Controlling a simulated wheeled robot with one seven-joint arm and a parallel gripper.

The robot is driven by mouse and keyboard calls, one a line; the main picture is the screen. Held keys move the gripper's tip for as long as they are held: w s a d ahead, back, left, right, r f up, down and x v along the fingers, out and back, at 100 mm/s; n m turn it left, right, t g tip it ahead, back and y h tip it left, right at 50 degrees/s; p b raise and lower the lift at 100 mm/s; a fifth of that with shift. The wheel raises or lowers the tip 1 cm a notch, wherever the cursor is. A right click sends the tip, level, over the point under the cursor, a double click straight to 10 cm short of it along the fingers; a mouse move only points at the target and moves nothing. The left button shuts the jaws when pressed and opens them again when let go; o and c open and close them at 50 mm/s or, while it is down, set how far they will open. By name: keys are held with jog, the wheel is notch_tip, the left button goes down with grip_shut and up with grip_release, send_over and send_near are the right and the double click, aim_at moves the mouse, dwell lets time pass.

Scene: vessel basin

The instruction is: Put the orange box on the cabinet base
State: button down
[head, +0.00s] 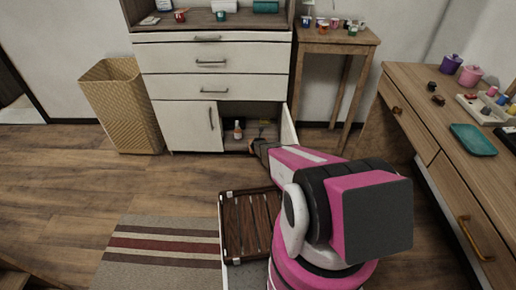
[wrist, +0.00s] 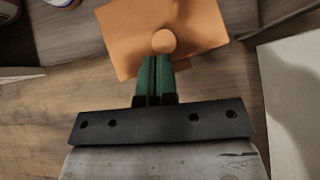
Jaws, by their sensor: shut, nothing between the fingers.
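An orange box (wrist: 200,25) with a round knob (wrist: 164,41) on it fills the upper middle of the wrist view, turned at an angle. My gripper (wrist: 154,60) has its green fingers together, empty, with the tips at the knob's lower edge; I cannot tell whether they touch it. In the head view my gripper (head: 254,146) is low at the open lower right compartment of the white cabinet (head: 180,125). The cabinet base (head: 233,145) shows as the compartment's floor. The orange box is not clearly visible in the head view.
A small bottle (head: 238,130) stands inside the compartment, left of my gripper. The open cabinet door (head: 289,128) is at its right. A wicker basket (head: 122,105) stands left of the cabinet. A dark slatted crate (head: 247,225) and a striped rug (head: 160,252) lie nearer.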

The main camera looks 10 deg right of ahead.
jog(key=w, duration=0.3)
jog(key=w+d, duration=0.1)
jog(key=w, duration=0.5)
jog(key=shift+d, duration=0.4)
jog(key=shift+s, duration=0.1)
jog(key=shift+s+a, duration=0.15)
jog(key=shift+s, duration=0.4)
jog(key=s, duration=0.2)
jog(key=s+r, duration=0.1)
jog(key=s, duration=0.1)
jog(key=shift+a, duration=0.35)
jog(key=v, duration=0.8)
jog(key=shift+r, duration=0.15)
jog(key=shift+s, duration=0.15)
